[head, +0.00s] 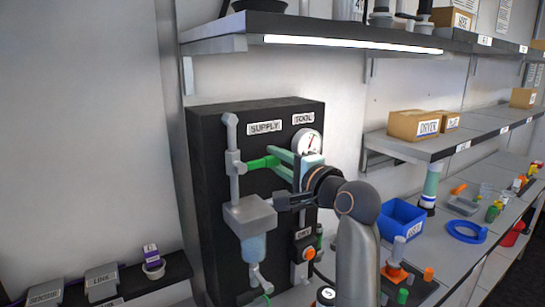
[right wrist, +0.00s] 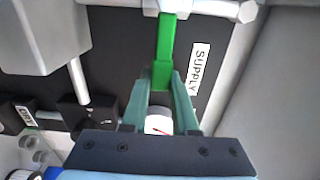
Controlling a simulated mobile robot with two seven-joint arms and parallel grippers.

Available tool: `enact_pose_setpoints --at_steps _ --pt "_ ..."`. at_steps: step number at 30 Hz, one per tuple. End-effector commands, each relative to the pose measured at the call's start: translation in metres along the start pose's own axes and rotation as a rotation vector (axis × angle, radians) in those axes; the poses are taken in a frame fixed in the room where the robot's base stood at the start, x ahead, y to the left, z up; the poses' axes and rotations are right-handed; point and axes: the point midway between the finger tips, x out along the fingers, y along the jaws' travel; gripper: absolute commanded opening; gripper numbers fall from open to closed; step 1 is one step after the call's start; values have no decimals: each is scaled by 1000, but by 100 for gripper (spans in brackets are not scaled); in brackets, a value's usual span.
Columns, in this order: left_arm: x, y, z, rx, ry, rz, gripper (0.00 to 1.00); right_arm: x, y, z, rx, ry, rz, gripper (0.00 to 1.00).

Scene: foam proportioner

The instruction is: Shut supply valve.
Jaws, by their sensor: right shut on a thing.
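The supply valve's green lever (head: 262,162) sits on a grey upright pipe (head: 232,135) at the left of the black panel, left of and below the SUPPLY label (head: 265,127). The lever points sideways to the right, across the pipe. My right gripper (head: 275,157) is shut on the lever's free end. In the right wrist view the green lever (right wrist: 167,40) runs down between the tips of my teal fingers (right wrist: 162,76). The valve body shows only partly at the top edge there. My left gripper is in neither view.
A pressure gauge (head: 308,141) sits right beside my right gripper. A grey block (head: 249,214) with a clear bluish bowl (head: 253,247) hangs below the valve. A lit shelf (head: 310,30) juts out above the panel. A blue bin (head: 401,219) stands on the bench at right.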

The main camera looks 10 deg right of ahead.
Motion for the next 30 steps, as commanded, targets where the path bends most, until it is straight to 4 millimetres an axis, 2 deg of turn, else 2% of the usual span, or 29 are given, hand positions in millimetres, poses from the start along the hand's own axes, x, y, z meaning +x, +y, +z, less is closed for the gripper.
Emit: enact_pose_setpoints --at_steps 12,13,20,30 --pt "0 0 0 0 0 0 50 0 3 0 11 -4 5 0" --pt "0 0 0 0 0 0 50 0 3 0 11 -4 5 29" --pt "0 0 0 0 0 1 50 0 2 0 9 -4 3 55" --pt "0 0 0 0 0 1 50 1 1 0 7 -3 1 57"
